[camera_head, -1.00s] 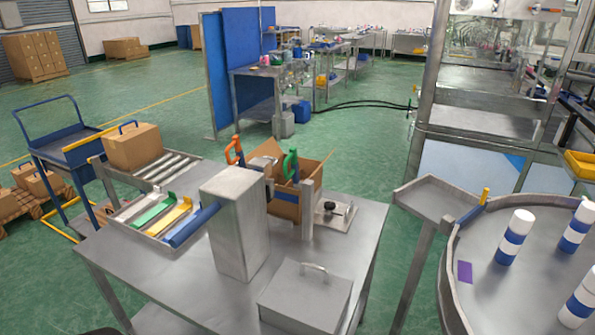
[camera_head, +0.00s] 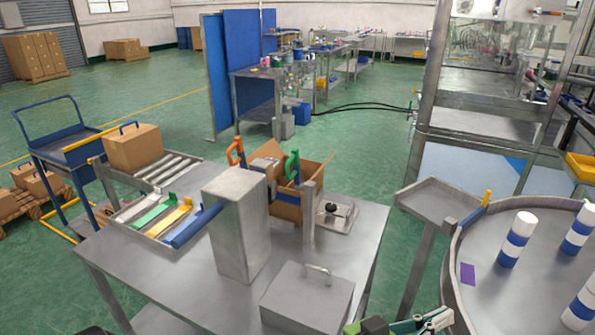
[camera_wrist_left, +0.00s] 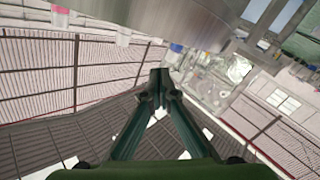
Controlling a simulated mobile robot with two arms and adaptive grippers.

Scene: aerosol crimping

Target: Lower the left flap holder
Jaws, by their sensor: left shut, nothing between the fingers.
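The left flap holder, with an orange hook-shaped handle (camera_head: 235,151), stands up at the left of an open cardboard box (camera_head: 287,206) on the steel table. A similar green handle (camera_head: 291,165) stands up to its right, over the box. My left gripper (camera_head: 438,319) shows partly at the bottom edge of the head view, beside the round table and well apart from both handles. In the left wrist view its green fingers (camera_wrist_left: 158,82) meet at the tips, with nothing between them. My right gripper is not in view.
A tall steel post (camera_head: 238,225) and a steel cover with a handle (camera_head: 307,298) stand on the table between my gripper and the holders. A round table (camera_head: 490,285) with white and blue cans is at right. A roller rack (camera_head: 168,172) is at left.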

